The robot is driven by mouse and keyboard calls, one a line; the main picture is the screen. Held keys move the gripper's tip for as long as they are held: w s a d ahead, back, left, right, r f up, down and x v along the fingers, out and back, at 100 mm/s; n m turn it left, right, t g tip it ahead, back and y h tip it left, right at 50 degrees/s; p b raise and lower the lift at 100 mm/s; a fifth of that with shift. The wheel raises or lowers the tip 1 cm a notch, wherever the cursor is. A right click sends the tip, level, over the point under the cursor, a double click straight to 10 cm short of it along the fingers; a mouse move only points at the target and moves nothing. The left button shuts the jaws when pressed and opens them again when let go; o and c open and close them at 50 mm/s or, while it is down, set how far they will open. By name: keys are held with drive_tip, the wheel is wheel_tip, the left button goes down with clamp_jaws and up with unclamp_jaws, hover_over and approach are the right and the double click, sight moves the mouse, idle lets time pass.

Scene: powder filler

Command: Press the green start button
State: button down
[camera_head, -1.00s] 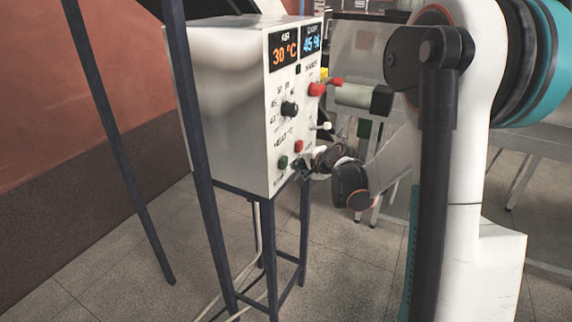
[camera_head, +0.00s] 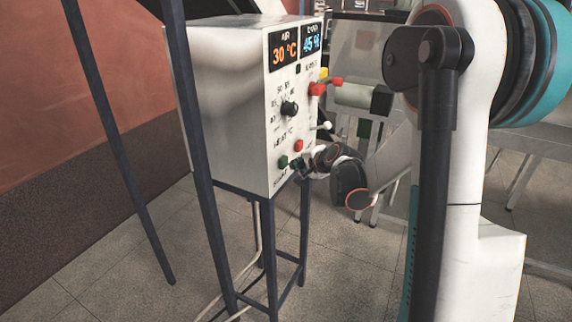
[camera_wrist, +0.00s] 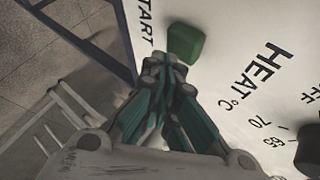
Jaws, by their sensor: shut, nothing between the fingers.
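The green start button (camera_head: 283,162) is low on the front panel of the white control box (camera_head: 225,110). In the wrist view the green button (camera_wrist: 186,42) shows just beyond my fingertips, with the word START beside it. My gripper (camera_head: 299,168) is shut and empty, its tips close in front of the panel. In the wrist view my gripper (camera_wrist: 165,66) points at the button's lower edge. I cannot tell whether the tips touch it.
Dark metal legs (camera_head: 268,260) hold up the box. Tables stand behind my arm at the right.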

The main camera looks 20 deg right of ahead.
drive_tip(key=shift+w+a, duration=0.15)
drive_tip(key=shift+w, duration=0.05)
drive_tip(key=shift+w+a, duration=0.4)
drive_tip(key=shift+w, duration=0.05)
idle(1.1)
drive_tip(key=shift+s+d, duration=0.1)
drive_tip(key=shift+s+d+b, duration=0.3)
drive_tip(key=shift+s+d, duration=0.2)
drive_tip(key=shift+s, duration=0.2)
drive_tip(key=s+d, duration=0.1)
drive_tip(key=s, duration=0.1)
drive_tip(key=s+d, duration=0.2)
idle(0.5)
idle(0.7)
